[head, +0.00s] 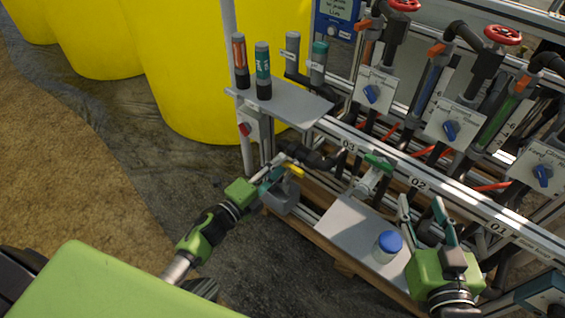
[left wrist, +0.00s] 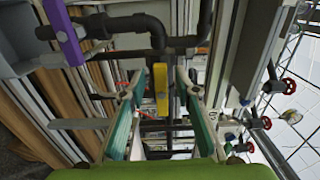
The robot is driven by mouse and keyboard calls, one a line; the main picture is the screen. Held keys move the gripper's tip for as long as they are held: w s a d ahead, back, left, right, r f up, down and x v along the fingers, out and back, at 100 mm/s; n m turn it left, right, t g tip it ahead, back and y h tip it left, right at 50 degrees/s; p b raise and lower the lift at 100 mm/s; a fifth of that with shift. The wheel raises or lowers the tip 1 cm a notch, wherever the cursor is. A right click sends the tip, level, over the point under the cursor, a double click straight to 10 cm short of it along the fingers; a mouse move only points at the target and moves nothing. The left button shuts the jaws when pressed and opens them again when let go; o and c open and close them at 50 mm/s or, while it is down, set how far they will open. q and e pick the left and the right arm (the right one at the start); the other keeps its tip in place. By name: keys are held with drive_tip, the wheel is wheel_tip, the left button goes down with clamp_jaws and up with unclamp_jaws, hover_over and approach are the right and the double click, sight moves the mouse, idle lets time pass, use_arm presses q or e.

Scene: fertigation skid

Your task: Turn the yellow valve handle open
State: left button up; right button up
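The yellow valve handle (head: 293,171) sits on the dark pipework at the near left end of the skid, partly hidden by my left gripper in the head view. In the left wrist view the yellow handle (left wrist: 161,88) stands upright, roughly centred between my two fingers. My left gripper (left wrist: 161,84) is open, with a visible gap on each side of the handle; I cannot tell how deep the handle lies between the fingertips. My left gripper (head: 278,170) reaches in from the left in the head view. My right gripper (head: 421,203) is open and empty over the skid's front edge.
A green handle (head: 378,160) sits right of the yellow one, and a purple handle (left wrist: 62,32) is at the wrist view's upper left. A blue-lidded jar (head: 387,247) stands on a grey plate (head: 345,230) near my right gripper. Bottles stand on a shelf (head: 290,103) above.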

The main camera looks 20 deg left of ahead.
use_arm(q)
drive_tip(key=v, duration=0.9)
drive_tip(key=shift+s, duration=0.3)
drive_tip(key=shift+a, duration=0.1)
